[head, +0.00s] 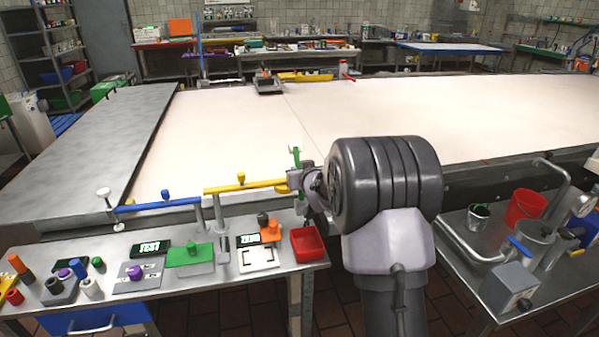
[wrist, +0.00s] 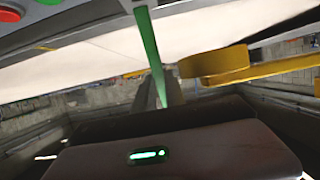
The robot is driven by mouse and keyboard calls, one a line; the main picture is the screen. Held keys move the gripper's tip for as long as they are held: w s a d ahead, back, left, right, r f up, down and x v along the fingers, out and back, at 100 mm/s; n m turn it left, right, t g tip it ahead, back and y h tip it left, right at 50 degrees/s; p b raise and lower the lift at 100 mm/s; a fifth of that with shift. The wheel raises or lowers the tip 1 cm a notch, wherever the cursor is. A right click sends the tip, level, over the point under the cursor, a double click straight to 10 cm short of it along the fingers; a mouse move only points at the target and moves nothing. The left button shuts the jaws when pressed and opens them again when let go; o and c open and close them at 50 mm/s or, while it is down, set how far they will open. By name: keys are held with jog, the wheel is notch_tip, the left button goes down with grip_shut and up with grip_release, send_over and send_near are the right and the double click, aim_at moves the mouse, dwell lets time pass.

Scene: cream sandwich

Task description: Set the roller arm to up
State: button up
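A yellow bar (head: 245,186) with a small knob on top lies level along the near edge of the white table. A blue bar (head: 160,206) continues it to the left. I cannot tell which part is the roller arm. My gripper (head: 296,181) is at the yellow bar's right end. A thin green upright piece (head: 295,155) shows beside it. In the wrist view the green strip (wrist: 151,50) runs down to the gripper's front, and the yellow bar's rounded end (wrist: 214,65) is just right of it. The fingertips are mostly hidden, so grip and contact are unclear.
The white table (head: 230,130) is largely clear. A near-left bench holds a red tray (head: 308,243), a green block (head: 190,254) and several small parts. A right bench carries a red cup (head: 525,207) and metal equipment. My arm blocks the middle.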

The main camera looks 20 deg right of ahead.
jog(key=o, duration=0.4)
jog(key=shift+c, duration=0.2)
jog(key=p+v, duration=0.3)
jog(key=v, duration=1.4)
jog(key=shift+s+a, duration=0.15)
jog(key=shift+s, duration=0.05)
